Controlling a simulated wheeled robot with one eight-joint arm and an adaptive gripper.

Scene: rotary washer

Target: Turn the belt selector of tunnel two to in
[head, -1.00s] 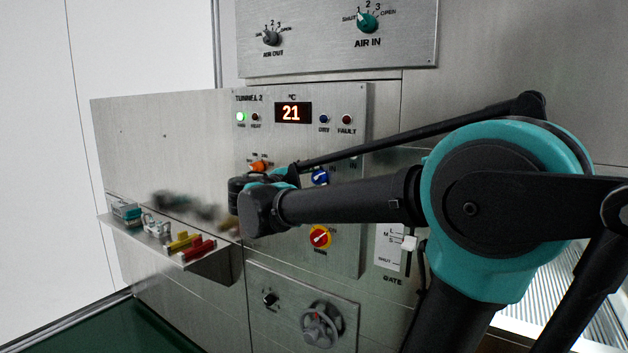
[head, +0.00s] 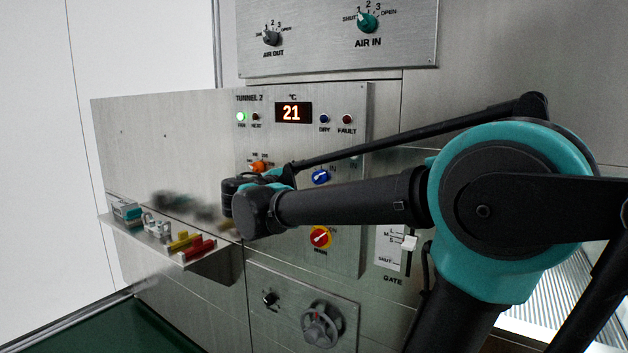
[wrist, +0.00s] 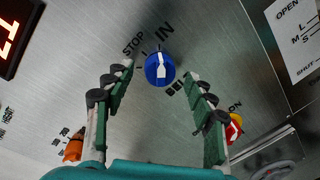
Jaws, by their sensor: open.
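The belt selector is a blue round knob (wrist: 160,68) with a white pointer, on the tunnel two panel. In the wrist view the pointer runs roughly up and down, its narrow end towards the STOP and IN marks above; I cannot tell exactly which mark it meets. My gripper (wrist: 159,72) is open, with one green finger on each side of the knob in the picture. No contact with the knob shows. In the head view the blue knob (head: 320,176) shows just above my forearm, and my wrist hides the fingers.
An orange knob (head: 259,167) is left of the blue one and a red-yellow switch (head: 320,237) is below. A gate slider (head: 408,243) is at the right. A shelf (head: 209,258) with small coloured items juts out at the left. The display (head: 293,112) reads 21.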

